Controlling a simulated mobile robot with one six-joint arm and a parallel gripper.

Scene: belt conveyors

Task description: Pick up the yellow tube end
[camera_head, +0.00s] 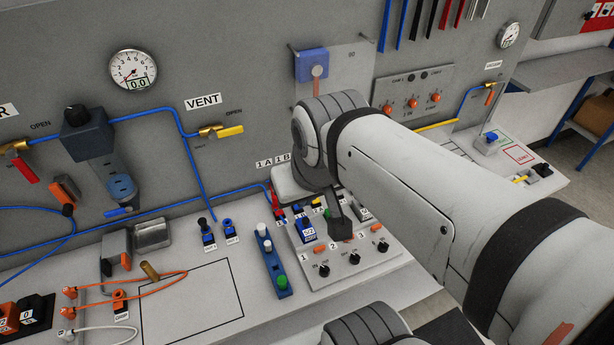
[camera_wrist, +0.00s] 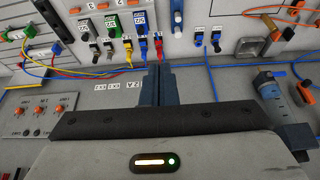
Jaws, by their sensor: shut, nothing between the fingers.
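The yellow tube end (camera_wrist: 128,54) shows in the wrist view as a small yellow plug at the panel edge, left of a blue plug (camera_wrist: 143,50) and a red plug (camera_wrist: 158,50). A yellow tube (camera_wrist: 95,75) curves away from it to the left. My gripper (camera_wrist: 157,70) is shut and empty, its fingers pointing toward the plugs, slightly right of the yellow one. In the head view my gripper (camera_head: 343,232) is over the valve panel, and the arm hides much of the area around the yellow plug.
The valve panel (camera_head: 350,270) has several knobs and switches. A blue block (camera_head: 274,262) with a white and a green cap stands beside it. A VENT valve (camera_head: 220,131) with a yellow handle is on the wall.

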